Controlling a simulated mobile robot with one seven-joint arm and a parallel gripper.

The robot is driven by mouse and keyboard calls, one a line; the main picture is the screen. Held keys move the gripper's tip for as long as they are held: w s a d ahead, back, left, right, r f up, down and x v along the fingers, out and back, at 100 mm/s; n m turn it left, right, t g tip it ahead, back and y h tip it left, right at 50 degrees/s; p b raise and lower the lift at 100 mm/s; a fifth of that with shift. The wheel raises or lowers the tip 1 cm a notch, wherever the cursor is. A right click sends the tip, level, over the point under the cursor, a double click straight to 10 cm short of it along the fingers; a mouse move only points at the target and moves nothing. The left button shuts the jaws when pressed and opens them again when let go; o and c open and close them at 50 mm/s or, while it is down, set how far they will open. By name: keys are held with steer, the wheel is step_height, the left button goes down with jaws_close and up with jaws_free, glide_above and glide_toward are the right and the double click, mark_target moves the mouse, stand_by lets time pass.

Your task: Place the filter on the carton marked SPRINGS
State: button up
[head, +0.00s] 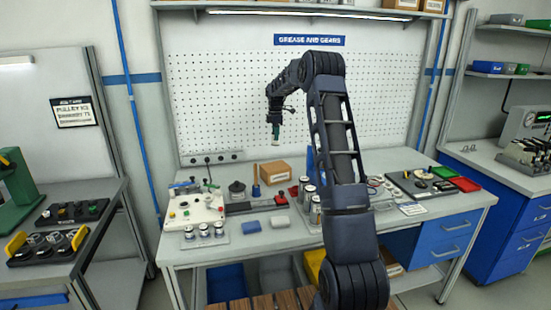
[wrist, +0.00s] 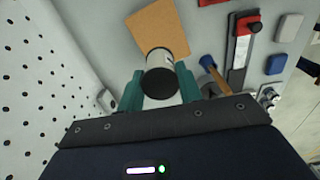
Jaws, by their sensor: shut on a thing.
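My gripper (head: 275,133) hangs fingers-down above the bench, in front of the pegboard. In the wrist view its two teal fingers are shut on the filter (wrist: 159,84), a cylinder with a dark end and a pale side. A plain brown carton (head: 275,172) stands on the bench below my gripper, near the back. It also shows in the wrist view (wrist: 148,26), partly covered by the filter. The filter is held above the bench, and I see no clear contact with the carton. No marking on the carton is readable from here.
A wooden-handled tool (head: 256,180) stands just left of the carton. Several silver cans (head: 304,190) stand to its right. A white control box (head: 193,211) is at the bench's left, and a red tray (head: 465,184) at the right. The pegboard (head: 220,100) closes off the back.

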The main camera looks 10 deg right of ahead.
step_height(320, 180, down, 12)
steer(key=shift+f, duration=0.1)
stand_by(0.5)
steer(key=o, duration=1)
steer(key=shift+f, duration=0.1)
steer(key=shift+c, duration=0.2)
step_height(320, 180, up, 12)
steer(key=shift+r, duration=0.2)
steer(key=s+a+r+m+t, duration=0.1)
steer(key=s+r+m, duration=0.2)
steer(key=s+r, duration=0.45)
steer(key=s+r+m, duration=0.3)
steer(key=s+r, duration=0.1)
steer(key=s, duration=0.7)
steer(key=s+a+r+m+t, duration=0.1)
steer(key=s+r+m, duration=0.1)
steer(key=s+r, duration=0.5)
steer(key=s+f+m+t, duration=0.1)
steer(key=s+f+m, duration=0.1)
steer(key=s, duration=0.9)
steer(key=s+f+m, duration=0.3)
steer(key=s+m, duration=0.1)
steer(key=s, duration=0.7)
steer(key=s+f+m+t, duration=0.1)
steer(key=s+f+m, duration=0.2)
steer(key=s, duration=0.8)
steer(key=shift+s+d+f+m+t, duration=0.15)
steer(key=shift+d+m+t, duration=0.15)
steer(key=shift+d+m, duration=0.2)
